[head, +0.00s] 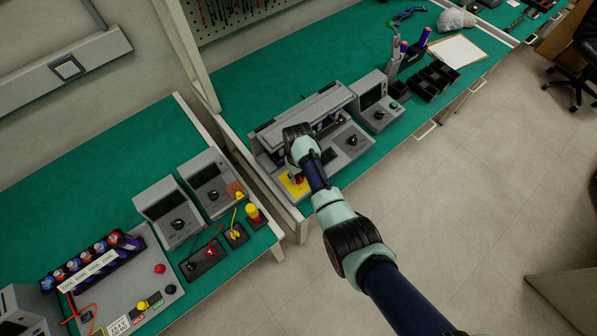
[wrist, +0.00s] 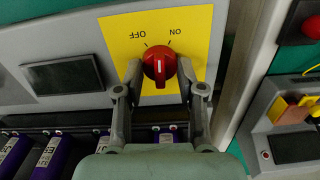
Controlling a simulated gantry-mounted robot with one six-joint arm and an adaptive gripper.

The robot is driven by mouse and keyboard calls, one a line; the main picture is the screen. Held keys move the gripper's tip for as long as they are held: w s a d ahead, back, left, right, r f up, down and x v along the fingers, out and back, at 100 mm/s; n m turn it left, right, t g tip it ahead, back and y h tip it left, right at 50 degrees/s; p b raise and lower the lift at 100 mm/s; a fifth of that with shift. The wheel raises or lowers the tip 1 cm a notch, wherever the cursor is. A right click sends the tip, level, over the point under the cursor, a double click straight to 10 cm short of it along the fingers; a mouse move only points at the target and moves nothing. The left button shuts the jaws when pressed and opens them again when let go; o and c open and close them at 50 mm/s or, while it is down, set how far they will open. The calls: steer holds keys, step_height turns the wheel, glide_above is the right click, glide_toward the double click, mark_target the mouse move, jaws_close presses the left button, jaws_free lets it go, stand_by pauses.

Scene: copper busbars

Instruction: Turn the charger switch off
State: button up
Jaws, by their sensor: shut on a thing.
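The charger switch is a red round knob (wrist: 158,66) with a white line, on a yellow plate (wrist: 118,55) marked OFF and ON. The lettering is upside down in the wrist view, OFF at upper left and ON at upper right. The white line runs nearly upright in the picture, its upper end between the two marks. My gripper (wrist: 160,76) is shut on the knob, one finger at each side. In the head view the yellow plate (head: 288,188) shows at the front left of a grey charger (head: 343,160), with my gripper (head: 297,176) over it.
Purple battery cells (wrist: 50,158) lie beside the switch panel. A grey device with a screen (head: 372,98) stands to the right of the charger. Grey meters (head: 168,212) and a battery tray (head: 95,265) occupy the left bench. Green bench top (head: 270,60) is free behind the charger.

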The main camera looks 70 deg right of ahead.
mark_target(298, 176)
steer(key=n+p, duration=0.1)
steer(key=n, duration=0.5)
steer(key=shift+n+p, duration=0.4)
stand_by(0.4)
steer(key=o, duration=1.2)
steer(key=shift+c, duration=0.2)
step_height(298, 176, up, 12)
